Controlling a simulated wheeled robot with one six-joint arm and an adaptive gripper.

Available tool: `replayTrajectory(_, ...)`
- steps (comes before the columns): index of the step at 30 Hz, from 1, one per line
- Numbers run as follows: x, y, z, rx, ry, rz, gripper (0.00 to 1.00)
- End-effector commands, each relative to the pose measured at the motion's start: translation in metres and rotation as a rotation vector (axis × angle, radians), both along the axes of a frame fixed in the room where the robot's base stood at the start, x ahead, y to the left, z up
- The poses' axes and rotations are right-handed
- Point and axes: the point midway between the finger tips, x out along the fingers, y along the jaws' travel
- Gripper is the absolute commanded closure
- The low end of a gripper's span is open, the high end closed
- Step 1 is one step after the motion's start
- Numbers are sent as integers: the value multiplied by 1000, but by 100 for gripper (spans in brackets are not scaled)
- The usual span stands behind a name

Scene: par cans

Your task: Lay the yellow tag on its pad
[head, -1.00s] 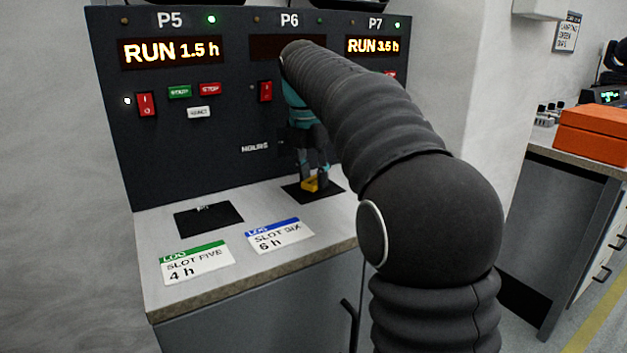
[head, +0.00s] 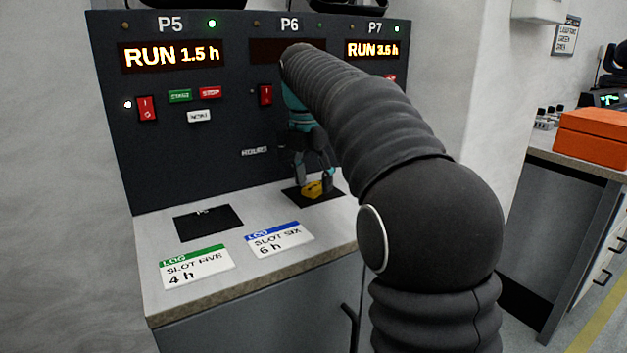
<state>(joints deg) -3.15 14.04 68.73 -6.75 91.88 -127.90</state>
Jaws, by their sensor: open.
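The yellow tag (head: 312,190) is low over or on a black pad (head: 296,196) in front of the P6 panel; I cannot tell whether it lies flat. My gripper (head: 314,184) is at the tag, with its fingers apart and pointing down, close above the pad. My arm hides part of the panel and the area to the right of this pad. A second black pad (head: 208,222) lies empty to the left, below P5.
Two cards, slot five (head: 196,267) and slot six (head: 279,239), lie along the counter front. The dark control panel (head: 220,130) rises behind. An orange box (head: 592,137) sits on another bench at right.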

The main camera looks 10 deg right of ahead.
Motion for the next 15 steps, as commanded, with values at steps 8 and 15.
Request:
replayTrajectory(8,-4,6,54,0,-3,1,41)
replayTrajectory(15,-8,11,95,0,-1,1,41)
